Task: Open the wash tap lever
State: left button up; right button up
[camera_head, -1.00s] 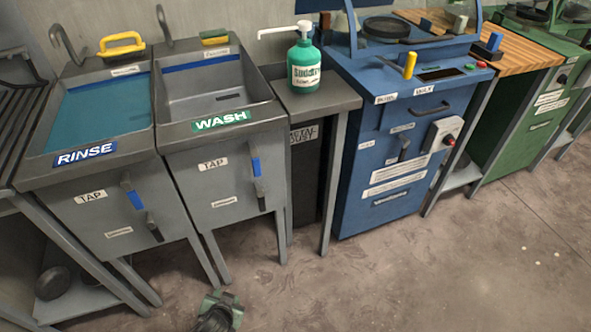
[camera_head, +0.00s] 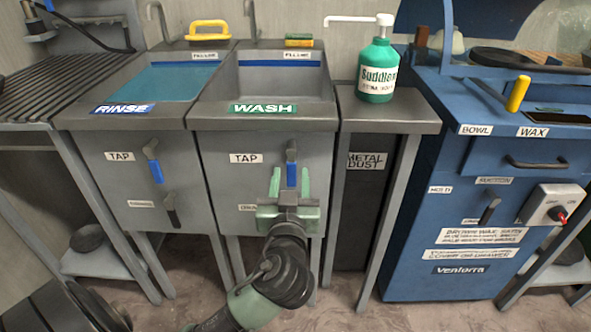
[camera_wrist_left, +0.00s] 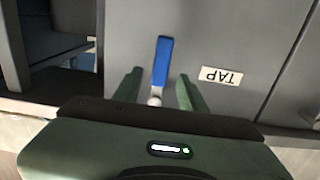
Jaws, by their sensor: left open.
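The wash tap lever (camera_head: 291,174) has a blue handle hanging straight down from a grey pivot, on the front of the grey wash sink (camera_head: 215,165), right of a TAP label (camera_head: 246,158). My left gripper (camera_head: 290,184) is open in front of it, its two green fingers on either side of the blue handle. In the left wrist view, which is upside down, the blue wash tap lever (camera_wrist_left: 162,62) shows between the open fingers of the left gripper (camera_wrist_left: 160,88), with visible gaps on both sides. My right gripper is out of view.
The rinse sink (camera_head: 120,160) with its own blue tap lever (camera_head: 154,164) stands to the left. A lower dark lever (camera_head: 171,209) is below that one. A side table (camera_head: 385,112) with a green soap bottle (camera_head: 378,65) and a blue machine (camera_head: 470,200) stand to the right.

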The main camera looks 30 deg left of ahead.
aim_at(292, 170)
pick_arm(q)
jog(key=shift+x, duration=1.9)
grip_shut()
